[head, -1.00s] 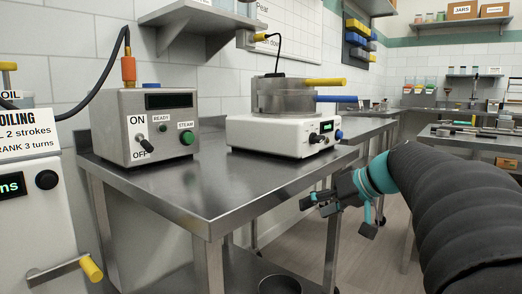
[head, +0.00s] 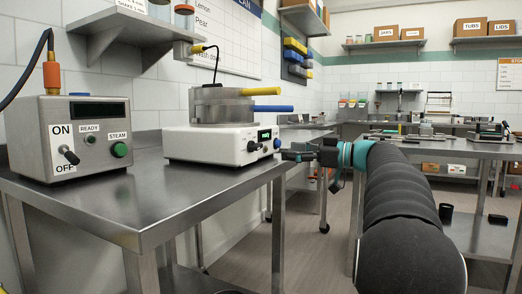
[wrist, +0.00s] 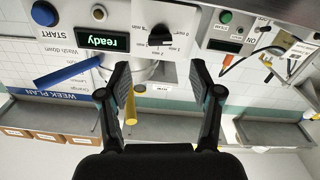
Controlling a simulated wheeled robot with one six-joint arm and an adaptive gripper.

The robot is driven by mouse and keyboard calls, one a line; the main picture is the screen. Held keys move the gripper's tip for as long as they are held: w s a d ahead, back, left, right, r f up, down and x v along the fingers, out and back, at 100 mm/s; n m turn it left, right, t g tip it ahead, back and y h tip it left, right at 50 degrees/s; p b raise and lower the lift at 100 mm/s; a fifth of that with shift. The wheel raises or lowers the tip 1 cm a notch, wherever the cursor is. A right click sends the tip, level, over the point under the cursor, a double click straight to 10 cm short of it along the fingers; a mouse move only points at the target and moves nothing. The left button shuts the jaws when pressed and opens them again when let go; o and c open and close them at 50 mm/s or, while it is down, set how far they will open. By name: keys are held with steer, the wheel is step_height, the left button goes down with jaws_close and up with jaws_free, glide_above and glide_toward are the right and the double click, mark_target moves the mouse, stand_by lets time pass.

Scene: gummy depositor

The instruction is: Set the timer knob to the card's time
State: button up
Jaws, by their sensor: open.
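The timer knob (wrist: 160,36) is a black dial on the white front panel of the cooker (head: 210,146); minute marks surround it. In the wrist view, which is upside down, it lies beyond my fingertips and roughly midway between them. Beside it a green display (wrist: 103,41) reads "ready". My gripper (wrist: 159,78) is open and empty, apart from the knob. In the head view my gripper (head: 286,156) is at the cooker's right front corner, pointing left. I cannot make out a card with a time.
The cooker carries a metal pot (head: 222,106) with yellow and blue handles. A steam box (head: 85,137) with a switch stands left on the steel table (head: 130,205). A blue START button (wrist: 45,13) is near the display. Floor right of the table is open.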

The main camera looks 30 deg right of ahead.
mark_target(255, 146)
steer(key=x, duration=1)
steer(key=shift+p, duration=0.3)
steer(key=shift+s, duration=0.1)
steer(key=c, duration=1.1)
